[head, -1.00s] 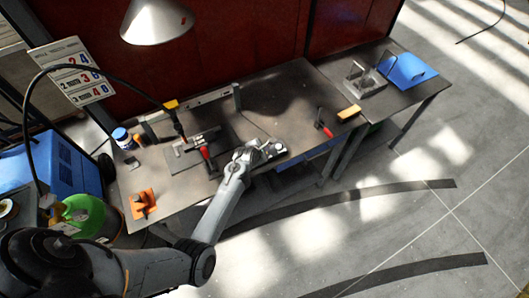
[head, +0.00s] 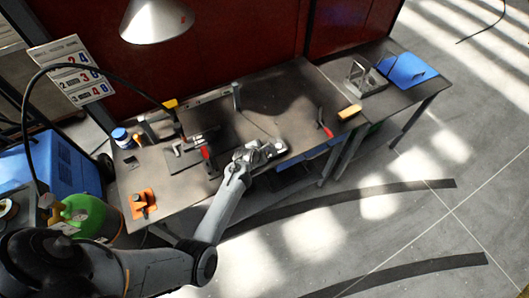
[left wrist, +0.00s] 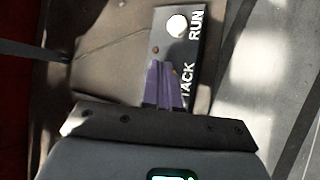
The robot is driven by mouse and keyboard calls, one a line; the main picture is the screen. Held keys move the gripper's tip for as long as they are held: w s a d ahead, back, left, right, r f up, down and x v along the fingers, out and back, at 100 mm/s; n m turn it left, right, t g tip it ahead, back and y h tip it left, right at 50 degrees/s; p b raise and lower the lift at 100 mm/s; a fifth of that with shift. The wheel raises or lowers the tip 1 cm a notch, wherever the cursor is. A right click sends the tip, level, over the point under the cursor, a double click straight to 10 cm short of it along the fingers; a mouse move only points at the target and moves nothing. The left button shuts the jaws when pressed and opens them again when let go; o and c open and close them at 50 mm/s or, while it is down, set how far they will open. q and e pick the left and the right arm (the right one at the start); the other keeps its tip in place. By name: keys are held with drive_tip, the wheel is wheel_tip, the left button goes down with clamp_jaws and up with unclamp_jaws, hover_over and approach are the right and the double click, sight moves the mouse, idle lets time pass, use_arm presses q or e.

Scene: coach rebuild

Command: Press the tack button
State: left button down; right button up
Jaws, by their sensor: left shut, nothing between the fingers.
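The control box (left wrist: 185,55) is a dark plate marked RUN and TACK in the left wrist view. A pale round button (left wrist: 177,25) sits by the word RUN. The tack button is not clearly visible; my fingers cover the plate beside the word TACK. My left gripper (left wrist: 160,68) is shut and empty, its purple fingertips over the plate, close to a small brownish dot. I cannot tell whether they touch it. In the head view my left gripper (head: 268,150) is at the bench's front edge, over the box (head: 280,147). My right gripper is not in view.
The dark workbench (head: 285,90) holds a red-handled clamp (head: 205,153) left of my gripper, an orange fixture (head: 143,203), a blue-lidded can (head: 121,137), a red-handled tool (head: 325,124) and a yellow block (head: 349,111). A lamp shade (head: 155,20) hangs above. The bench's middle is mostly clear.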

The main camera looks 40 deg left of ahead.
use_arm(q)
drive_tip(key=shift+f, duration=0.15)
idle(0.5)
drive_tip(key=shift+f, duration=0.3)
idle(0.3)
idle(0.3)
drive_tip(key=shift+r+p, duration=0.65)
drive_tip(key=shift+r, duration=0.25)
wheel_tip(320, 180, up, 5)
drive_tip(key=p, duration=0.5)
idle(0.5)
